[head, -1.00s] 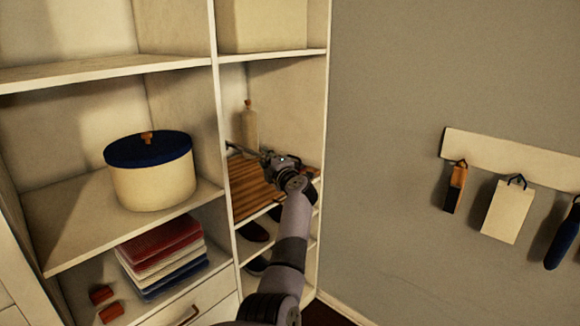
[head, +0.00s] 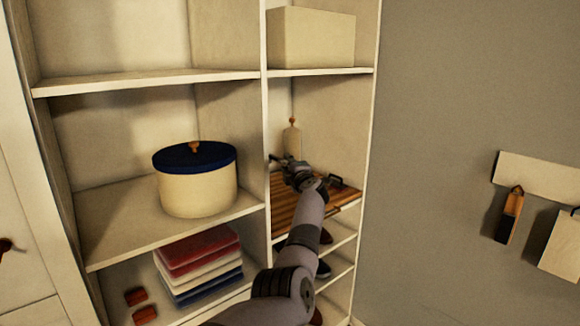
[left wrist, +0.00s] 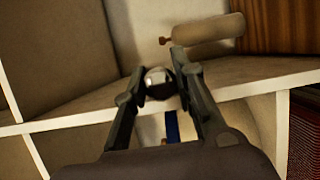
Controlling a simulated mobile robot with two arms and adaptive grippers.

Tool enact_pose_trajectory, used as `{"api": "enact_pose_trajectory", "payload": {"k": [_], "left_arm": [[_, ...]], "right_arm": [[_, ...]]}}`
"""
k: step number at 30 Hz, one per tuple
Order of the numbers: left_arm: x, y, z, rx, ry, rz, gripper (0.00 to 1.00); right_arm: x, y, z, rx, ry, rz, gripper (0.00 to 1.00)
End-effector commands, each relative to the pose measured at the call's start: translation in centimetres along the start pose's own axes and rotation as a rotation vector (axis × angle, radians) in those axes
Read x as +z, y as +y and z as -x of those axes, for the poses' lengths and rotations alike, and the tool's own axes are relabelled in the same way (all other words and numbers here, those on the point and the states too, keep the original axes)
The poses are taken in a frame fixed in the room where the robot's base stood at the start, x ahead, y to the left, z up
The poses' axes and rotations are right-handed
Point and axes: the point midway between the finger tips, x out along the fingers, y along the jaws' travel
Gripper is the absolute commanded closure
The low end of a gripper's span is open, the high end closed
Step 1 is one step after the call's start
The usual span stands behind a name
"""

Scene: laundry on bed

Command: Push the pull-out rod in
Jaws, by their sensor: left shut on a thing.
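In the left wrist view a shiny, rounded metal end (left wrist: 158,82), apparently the pull-out rod's, sits between the two dark fingers of my left gripper (left wrist: 160,92). The gripper is shut on it. In the head view my left gripper (head: 281,161) is at the right-hand cupboard bay, above the slatted wooden board (head: 290,205) and in front of the cream bottle (head: 291,140). The rod's length is hidden, so I cannot tell how far it is out. My right gripper is not in view.
A white upright divider (head: 265,120) stands close left of my gripper. A pot with a blue lid (head: 195,190) and folded cloths (head: 200,265) fill the left bay. A cream box (head: 312,38) is on the shelf above.

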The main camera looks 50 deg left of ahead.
Motion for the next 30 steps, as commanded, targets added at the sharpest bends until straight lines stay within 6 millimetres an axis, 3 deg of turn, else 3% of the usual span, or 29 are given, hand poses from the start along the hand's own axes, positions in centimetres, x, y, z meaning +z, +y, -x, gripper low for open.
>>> {"api": "enact_pose_trajectory", "payload": {"k": [10, 22, 30], "left_arm": [[0.0, -0.1, 0.0, 0.0, 0.001, -0.001, 0.55], [0.1, 0.0, 0.3, 0.0, -0.001, 0.001, 0.54], [0.3, 0.0, 2.6, 0.001, -0.003, 0.003, 0.54]], "right_arm": [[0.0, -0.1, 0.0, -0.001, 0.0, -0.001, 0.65], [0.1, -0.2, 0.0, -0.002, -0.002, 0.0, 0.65], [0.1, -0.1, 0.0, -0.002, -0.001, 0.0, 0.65]]}}
